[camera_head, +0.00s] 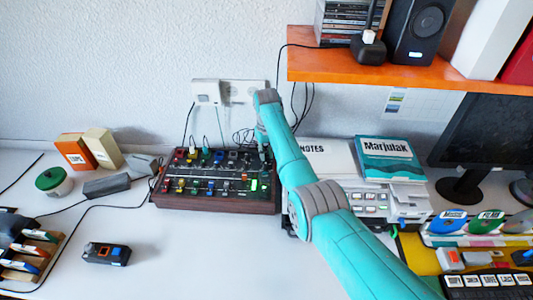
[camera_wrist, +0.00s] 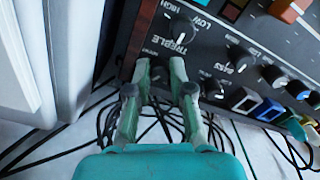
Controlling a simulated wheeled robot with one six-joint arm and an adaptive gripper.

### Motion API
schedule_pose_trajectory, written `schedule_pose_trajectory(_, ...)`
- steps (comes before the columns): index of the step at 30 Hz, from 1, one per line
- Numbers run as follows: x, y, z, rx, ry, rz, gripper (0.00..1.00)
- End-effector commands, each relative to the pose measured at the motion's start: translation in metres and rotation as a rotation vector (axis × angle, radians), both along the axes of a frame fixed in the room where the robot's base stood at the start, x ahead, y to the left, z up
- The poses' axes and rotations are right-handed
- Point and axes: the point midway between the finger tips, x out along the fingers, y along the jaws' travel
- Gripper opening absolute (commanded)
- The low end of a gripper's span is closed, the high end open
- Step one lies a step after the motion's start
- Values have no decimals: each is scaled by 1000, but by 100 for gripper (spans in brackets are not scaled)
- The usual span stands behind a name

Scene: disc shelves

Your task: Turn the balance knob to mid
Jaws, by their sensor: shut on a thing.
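A mixer panel (camera_head: 215,194) with a dark wooden case stands on the desk against the wall. My gripper (camera_head: 264,153) is at its back right corner, small and partly hidden by my arm. In the wrist view, my gripper's (camera_wrist: 161,76) fingertips close around a small dark knob at the panel's edge. The fingers mostly hide that knob, so I cannot read its pointer or label. The treble knob (camera_wrist: 181,30) and the bass knob (camera_wrist: 240,58) are beside it, with white pointer lines. Another dark knob (camera_wrist: 214,88) sits just right of the fingers. No balance label is legible.
Black cables (camera_wrist: 100,125) run behind the panel. Wall sockets (camera_head: 240,92) are above it. An orange shelf (camera_head: 400,73) carries a speaker (camera_head: 421,32) at the upper right. Books (camera_head: 388,160) lie right of my arm. The front desk is mostly clear.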

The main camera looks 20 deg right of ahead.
Motion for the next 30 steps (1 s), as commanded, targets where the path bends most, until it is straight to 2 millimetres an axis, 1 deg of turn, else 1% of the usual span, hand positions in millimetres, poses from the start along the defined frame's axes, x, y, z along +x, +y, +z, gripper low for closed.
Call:
schedule_pose_trajectory(6,1,0,1,0,-4,-1,0)
schedule_pose_trajectory(7,1,0,1,-1,-3,-1,26)
schedule_pose_trajectory(8,1,0,1,-1,-3,-1,34)
schedule_pose_trajectory(9,1,0,1,0,-3,-1,44)
schedule_pose_trajectory(10,1,0,1,0,-3,-1,46)
schedule_pose_trajectory(19,1,0,1,-1,-3,-3,46)
schedule_pose_trajectory(23,1,0,1,-1,-2,-32,46)
schedule_pose_trajectory(26,0,0,0,-1,-2,-90,46)
schedule_pose_trajectory(30,0,0,0,0,-1,-214,46)
